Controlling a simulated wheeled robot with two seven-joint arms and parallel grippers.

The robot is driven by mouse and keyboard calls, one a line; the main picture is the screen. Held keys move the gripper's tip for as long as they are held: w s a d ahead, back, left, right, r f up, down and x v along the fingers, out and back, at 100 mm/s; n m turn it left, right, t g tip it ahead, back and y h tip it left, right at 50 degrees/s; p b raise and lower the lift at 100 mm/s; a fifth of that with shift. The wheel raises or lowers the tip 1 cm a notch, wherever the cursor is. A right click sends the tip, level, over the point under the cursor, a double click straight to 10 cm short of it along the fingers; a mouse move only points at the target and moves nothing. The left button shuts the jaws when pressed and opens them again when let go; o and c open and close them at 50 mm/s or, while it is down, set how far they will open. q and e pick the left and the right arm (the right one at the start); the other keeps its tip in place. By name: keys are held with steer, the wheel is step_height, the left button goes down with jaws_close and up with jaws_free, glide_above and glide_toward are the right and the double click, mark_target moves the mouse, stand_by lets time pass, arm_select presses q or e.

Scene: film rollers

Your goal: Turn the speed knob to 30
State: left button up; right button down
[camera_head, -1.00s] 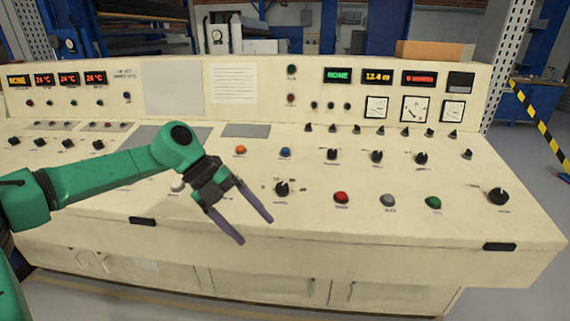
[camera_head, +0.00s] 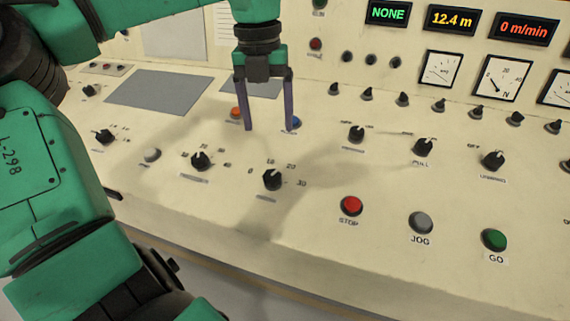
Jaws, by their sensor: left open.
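Two black knobs with number scales sit on the cream console's sloped top. One knob (camera_head: 272,180) has marks 0, 10, 20 and 30 around it, with 30 at its right. Another scaled knob (camera_head: 200,160) stands to its left, with 30 and 40 among its marks. Their captions are too blurred to read, so I cannot tell which is the speed knob. My left gripper (camera_head: 270,126) is open and empty, pointing down. Its fingertips appear above and behind the 0-to-30 knob in the picture, apart from it. My right gripper is out of view.
Red STOP (camera_head: 351,206), grey JOG (camera_head: 421,222) and green GO (camera_head: 494,240) buttons lie to the right. Orange (camera_head: 236,113) and blue (camera_head: 296,121) buttons are near my fingertips. Several other knobs stand behind. The upright display panel (camera_head: 330,45) rises at the back.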

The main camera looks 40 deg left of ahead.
mark_target(271, 174)
arm_select(q)
steer(key=f, duration=1.2)
steer(key=shift+s+d, duration=0.25)
steer(key=shift+f, duration=0.6)
jaws_close()
